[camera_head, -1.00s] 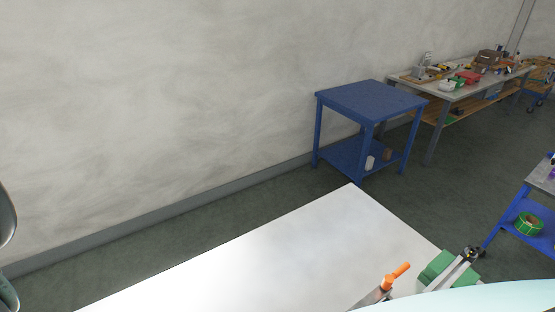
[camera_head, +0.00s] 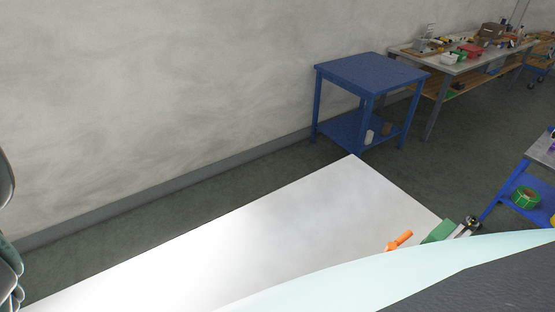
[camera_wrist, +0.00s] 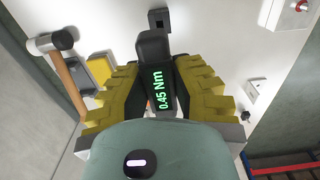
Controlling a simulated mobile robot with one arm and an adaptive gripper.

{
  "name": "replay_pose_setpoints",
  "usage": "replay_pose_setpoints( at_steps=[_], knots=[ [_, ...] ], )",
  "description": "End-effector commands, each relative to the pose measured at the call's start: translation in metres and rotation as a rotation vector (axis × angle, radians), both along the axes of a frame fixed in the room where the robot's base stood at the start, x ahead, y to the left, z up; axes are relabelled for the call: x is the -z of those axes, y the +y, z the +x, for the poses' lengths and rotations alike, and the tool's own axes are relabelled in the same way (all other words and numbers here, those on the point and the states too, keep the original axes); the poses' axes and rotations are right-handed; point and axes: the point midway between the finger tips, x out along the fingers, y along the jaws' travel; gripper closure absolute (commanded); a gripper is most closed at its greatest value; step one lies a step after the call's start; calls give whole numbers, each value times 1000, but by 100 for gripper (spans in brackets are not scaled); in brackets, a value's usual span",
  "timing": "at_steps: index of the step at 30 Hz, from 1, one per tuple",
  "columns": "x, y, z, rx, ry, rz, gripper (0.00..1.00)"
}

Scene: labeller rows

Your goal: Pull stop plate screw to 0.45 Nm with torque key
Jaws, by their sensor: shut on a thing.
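The torque key (camera_wrist: 160,88) is a dark tool with a green display reading 0.45 Nm in the wrist view. My gripper (camera_wrist: 155,80), with stepped yellow jaws, is shut on it. The key's upper end points away from the wrist toward a pale surface; I cannot tell whether it touches anything. A small black square fitting (camera_wrist: 159,18) sits on that surface just beyond the key. I cannot make out the stop plate or its screw in either view.
A hammer (camera_wrist: 52,42) and a yellow block (camera_wrist: 99,69) lie left of my gripper. The head view shows a white tabletop (camera_head: 300,235) with an orange-handled item (camera_head: 399,241) and a green block (camera_head: 439,232) at its right. A blue table (camera_head: 370,72) stands behind.

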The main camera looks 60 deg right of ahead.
Motion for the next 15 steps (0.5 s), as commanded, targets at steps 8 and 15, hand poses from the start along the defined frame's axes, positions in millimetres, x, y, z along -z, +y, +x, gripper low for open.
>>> replay_pose_setpoints(
  at_steps=[8, 15],
  knots=[
    [30, -1, 1, 3, 0, 1, 100],
    [39, -1, 1, 3, 1, -1, 100]
  ],
)
